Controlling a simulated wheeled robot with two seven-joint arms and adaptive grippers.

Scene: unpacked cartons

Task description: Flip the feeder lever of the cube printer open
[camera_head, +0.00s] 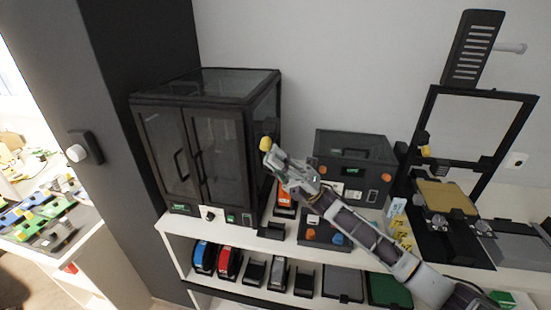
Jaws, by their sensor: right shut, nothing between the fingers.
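The cube printer (205,150) is a black box with dark glass doors and a glass top, on the shelf at the left. A black part with a yellow knob (266,143) shows at its right side; it looks like the feeder lever, and whether it is flipped open I cannot tell. My right gripper (271,158) is shut and empty, with its fingertips just below the yellow knob. Whether they touch it I cannot tell. My right arm comes in from the lower right. My left gripper is not in view.
A dark box machine (352,152) stands right of the gripper, behind my arm. An open-frame printer (478,110) with a gold plate stands at the right. Several spools, including a red one (228,262), sit on the lower shelf. A grey cabinet (125,130) flanks the left.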

